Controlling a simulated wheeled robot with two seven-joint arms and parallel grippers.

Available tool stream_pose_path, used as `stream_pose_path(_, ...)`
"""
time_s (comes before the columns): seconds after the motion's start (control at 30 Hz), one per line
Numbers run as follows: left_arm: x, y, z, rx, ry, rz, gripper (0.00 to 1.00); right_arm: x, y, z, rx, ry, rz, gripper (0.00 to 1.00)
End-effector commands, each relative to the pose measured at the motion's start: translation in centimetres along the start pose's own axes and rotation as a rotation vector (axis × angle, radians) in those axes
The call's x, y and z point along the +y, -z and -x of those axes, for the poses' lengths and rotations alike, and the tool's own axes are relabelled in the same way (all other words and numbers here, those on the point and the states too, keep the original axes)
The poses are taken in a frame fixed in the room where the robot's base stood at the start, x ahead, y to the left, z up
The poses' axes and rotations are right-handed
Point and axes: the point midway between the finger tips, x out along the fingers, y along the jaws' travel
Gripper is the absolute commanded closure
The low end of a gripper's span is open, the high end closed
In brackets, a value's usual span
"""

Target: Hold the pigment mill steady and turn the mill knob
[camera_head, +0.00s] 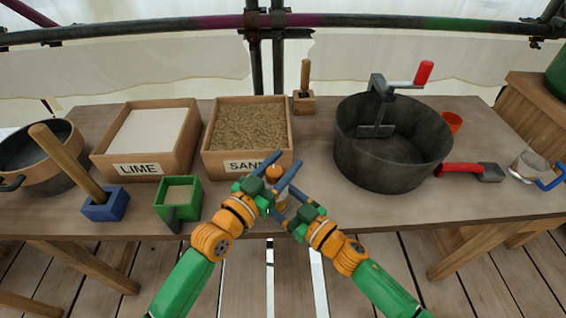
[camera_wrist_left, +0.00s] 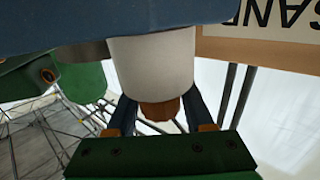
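The pigment mill, a small white cylinder, is near the table's front edge between my grippers; its white body shows in the left wrist view (camera_wrist_left: 152,66). Its orange-brown mill knob (camera_head: 273,173) is on top and appears lower in the inverted wrist view (camera_wrist_left: 159,109). My left gripper (camera_head: 289,158) has its blue fingers closely on both sides of the knob. My right gripper (camera_head: 279,198) is lower, its fingers around the white body. Its large blue finger covers the top of the wrist view. The mill's base is hidden, so I cannot tell whether it touches the table.
The sand box (camera_head: 290,133) is just behind the grippers, with the lime box (camera_head: 187,158) to its left. A green container (camera_head: 189,203) and blue block (camera_head: 108,207) stand left. A large dark pot (camera_head: 390,172) with a red-handled crank stands right. Bare table lies between.

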Motion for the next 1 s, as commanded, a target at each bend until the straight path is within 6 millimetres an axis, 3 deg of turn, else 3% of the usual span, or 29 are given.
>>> stream_pose_path(0.03, 0.0, 0.0, 0.0, 0.000, 0.000, 0.000, 0.64, 0.0, 0.0, 0.0, -0.001, 0.000, 0.000, 0.92)
stream_pose_path(0.17, 0.0, 0.0, 0.0, 0.000, 0.000, 0.000, 0.99, 0.0, 0.0, 0.0, -0.001, 0.000, -0.001, 0.92)
stream_pose_path(0.37, 0.3, 0.2, -0.1, 0.007, -0.032, -0.007, 1.00, 0.0, 0.0, 0.0, -0.001, 0.000, -0.001, 0.92)
stream_pose_path(0.67, 1.5, 0.6, -0.3, 0.019, -0.240, -0.007, 1.00, -0.2, -0.1, 0.0, -0.001, 0.003, 0.000, 0.91)
stream_pose_path(1.0, 0.7, 0.1, 0.1, 0.004, -0.275, 0.003, 1.00, -0.1, -0.1, 0.0, -0.001, 0.002, 0.001, 0.91)
